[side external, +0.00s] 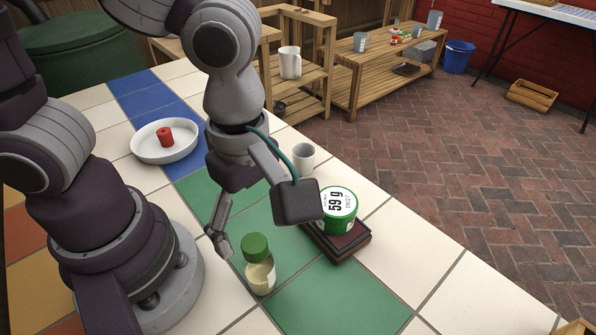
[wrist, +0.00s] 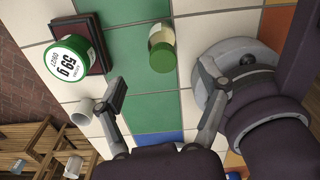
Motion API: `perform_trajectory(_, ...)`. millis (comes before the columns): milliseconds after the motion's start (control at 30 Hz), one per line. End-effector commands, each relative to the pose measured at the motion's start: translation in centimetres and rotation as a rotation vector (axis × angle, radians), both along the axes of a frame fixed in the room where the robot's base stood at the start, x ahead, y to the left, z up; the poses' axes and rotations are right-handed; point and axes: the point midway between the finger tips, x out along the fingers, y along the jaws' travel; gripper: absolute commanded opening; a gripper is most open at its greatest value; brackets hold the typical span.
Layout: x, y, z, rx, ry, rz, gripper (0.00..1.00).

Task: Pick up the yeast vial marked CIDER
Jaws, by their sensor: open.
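A small vial with a green cap (side external: 256,247) and a pale yellowish body stands upright on the green tiles. It also shows in the wrist view, with its green cap (wrist: 162,57) toward the camera. No CIDER marking is readable on it; only part of a pale label shows. My gripper (side external: 256,226) is open and empty above the tiles, close to the vial. In the wrist view my gripper's fingers (wrist: 162,88) are wide apart, and the vial lies beyond the tips, roughly midway between them, not touching either.
A green tub (side external: 338,212) reading 59 g sits on a dark wooden stand (side external: 345,240), right of the vial. A white cup (side external: 303,158) stands behind. A white dish (side external: 188,150) holds a red object (side external: 165,136). Wooden shelves (side external: 385,70) stand beyond the tiled table.

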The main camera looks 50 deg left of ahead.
Motion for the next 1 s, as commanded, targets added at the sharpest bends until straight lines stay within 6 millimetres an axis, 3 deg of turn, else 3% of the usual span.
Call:
perform_trajectory(400,-0.4,0.6,-7.0,0.004,0.004,-0.003,0.74)
perform_trajectory(533,-0.4,0.6,-8.1,0.001,0.0,-0.003,0.74)
perform_trajectory(733,-0.3,0.6,-8.2,-0.001,-0.002,-0.002,0.74)
perform_trajectory(1000,-0.3,0.6,-8.2,-0.002,-0.002,-0.002,0.41)
